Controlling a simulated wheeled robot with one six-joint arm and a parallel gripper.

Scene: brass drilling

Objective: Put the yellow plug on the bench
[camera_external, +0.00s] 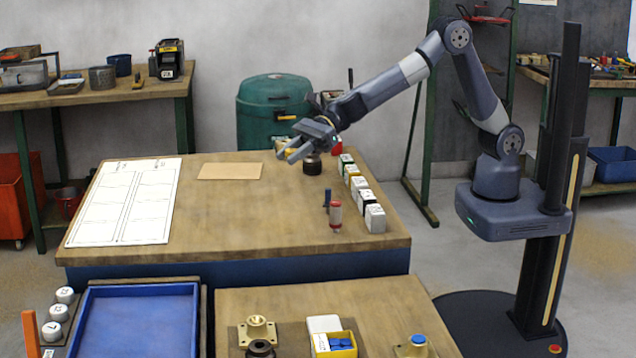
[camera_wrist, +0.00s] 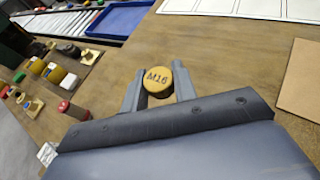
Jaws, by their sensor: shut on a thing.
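The yellow plug (camera_wrist: 158,82), a round yellow-brown top marked M16, sits between my two fingertips in the wrist view. My gripper (camera_wrist: 158,92) is shut on it, one finger on each side. In the outside view my gripper (camera_external: 289,153) reaches low over the back middle of the wooden bench (camera_external: 250,215), fingers pointing down and left. A dark round body shows just below and right of the fingers; I cannot tell if it is the plug. The plug's underside is hidden, so I cannot tell whether it touches the bench.
A row of small blocks (camera_external: 375,218) lines the bench's right side. A white sheet (camera_external: 125,200) and tan card (camera_external: 230,171) lie left. The middle front is clear.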

